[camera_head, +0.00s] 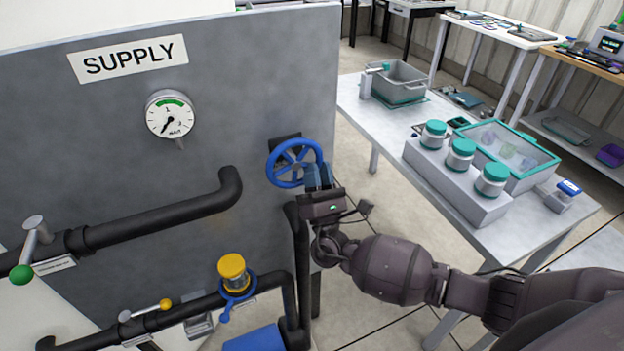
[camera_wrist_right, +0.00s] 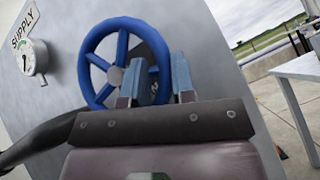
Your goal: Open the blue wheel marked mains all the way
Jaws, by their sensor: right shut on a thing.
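The blue wheel (camera_head: 292,147) is a spoked handwheel on the right part of the grey panel. My right gripper (camera_head: 318,175) is at its lower right rim, shut on that rim. In the right wrist view the wheel (camera_wrist_right: 90,62) stands behind and between the blue-grey fingers of my right gripper (camera_wrist_right: 168,82). A dark plate behind the wheel is partly covered, and I cannot read any marking on it. The gauge (camera_head: 170,115) under the SUPPLY sign (camera_head: 128,58) has its needle pointing to the lower left. My left gripper is not in view.
Black pipes (camera_head: 150,222) run across the panel, with a green-knobbed lever (camera_head: 22,274) and a yellow-capped fitting (camera_head: 233,270) low down. A table (camera_head: 375,130) on the right holds white jars with teal lids, a teal-rimmed box and a grey tote (camera_head: 402,80).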

